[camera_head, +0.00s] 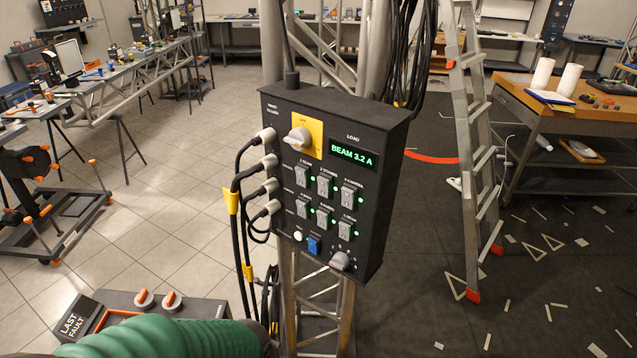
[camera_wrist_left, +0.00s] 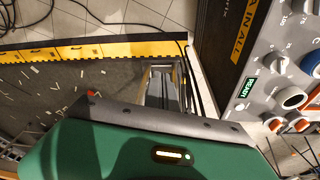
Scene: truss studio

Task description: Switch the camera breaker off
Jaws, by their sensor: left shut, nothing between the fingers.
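The black breaker box (camera_head: 345,115) is fixed upright on the truss post in the middle of the head view. It has two rows of grey rocker switches, with green lights lit beside them. The camera breaker (camera_head: 347,195) appears to be the top-right switch, judging by its small, blurred label; its lever position is too small to tell. The display (camera_head: 352,154) reads BEAM 3.2 A. Only my green sleeved arm shows low in the head view. My right gripper is out of view.
A grey knob on a yellow plate (camera_head: 305,137) sits above the switches. Cable plugs (camera_head: 267,160) line the box's left side. A LAST FAULT case (camera_head: 130,300) stands low left. A ladder (camera_head: 473,150) stands right. A control panel (camera_wrist_left: 262,85) shows in the wrist view.

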